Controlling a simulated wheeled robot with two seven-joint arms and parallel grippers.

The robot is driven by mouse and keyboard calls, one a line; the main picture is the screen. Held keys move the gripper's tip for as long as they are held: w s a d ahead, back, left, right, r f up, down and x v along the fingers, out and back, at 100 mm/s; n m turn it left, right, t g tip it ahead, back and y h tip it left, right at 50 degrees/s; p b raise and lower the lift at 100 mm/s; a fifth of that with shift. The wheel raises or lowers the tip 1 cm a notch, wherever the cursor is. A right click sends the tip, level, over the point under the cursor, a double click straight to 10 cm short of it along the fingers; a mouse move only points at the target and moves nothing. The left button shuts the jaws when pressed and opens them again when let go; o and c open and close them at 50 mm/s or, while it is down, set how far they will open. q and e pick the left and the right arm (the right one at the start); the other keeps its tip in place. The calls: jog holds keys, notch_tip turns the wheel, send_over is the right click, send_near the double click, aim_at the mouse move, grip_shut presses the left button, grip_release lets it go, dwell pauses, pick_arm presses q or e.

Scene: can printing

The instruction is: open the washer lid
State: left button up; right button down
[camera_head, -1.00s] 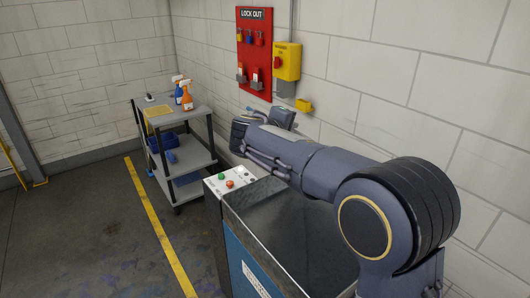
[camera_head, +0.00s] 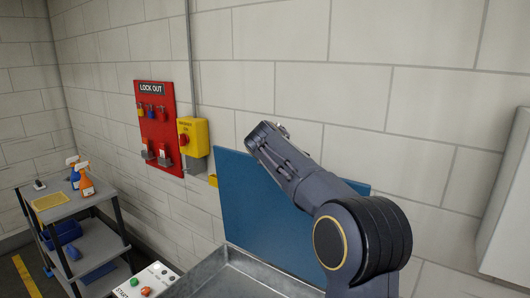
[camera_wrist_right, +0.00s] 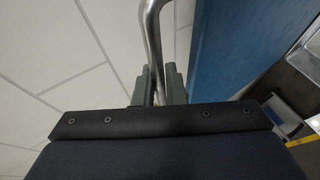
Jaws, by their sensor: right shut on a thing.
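The washer lid (camera_head: 240,200) is a flat blue panel standing up, near vertical, close to the wall behind the washer. The open grey metal washer tub (camera_head: 215,285) shows below it. My right arm reaches across the lid, and its gripper (camera_head: 272,130) is near the lid's top edge, with its fingers mostly hidden in the head view. In the right wrist view, my right gripper (camera_wrist_right: 158,82) is shut on the bent metal lid handle (camera_wrist_right: 153,30). The blue lid (camera_wrist_right: 230,40) is just right of it. My left gripper is not in view.
A control panel with green and red buttons (camera_head: 146,291) is at the washer's left. A grey cart (camera_head: 75,205) with spray bottles stands at the left. A red lockout board (camera_head: 157,125) and yellow box (camera_head: 193,137) are on the wall. A pale cabinet (camera_head: 510,200) is at the right.

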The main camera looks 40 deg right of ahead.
jog(key=shift+w+d, duration=0.2)
jog(key=shift+d, duration=0.3)
jog(key=shift+f, duration=0.1)
jog(key=c, duration=1.5)
grip_release()
jog(key=shift+s+a, duration=0.15)
jog(key=shift+a, duration=0.1)
jog(key=b+v, duration=0.1)
jog(key=v, duration=0.2)
jog(key=b+v, duration=0.2)
jog(key=v, duration=0.2)
jog(key=shift+r, duration=0.3)
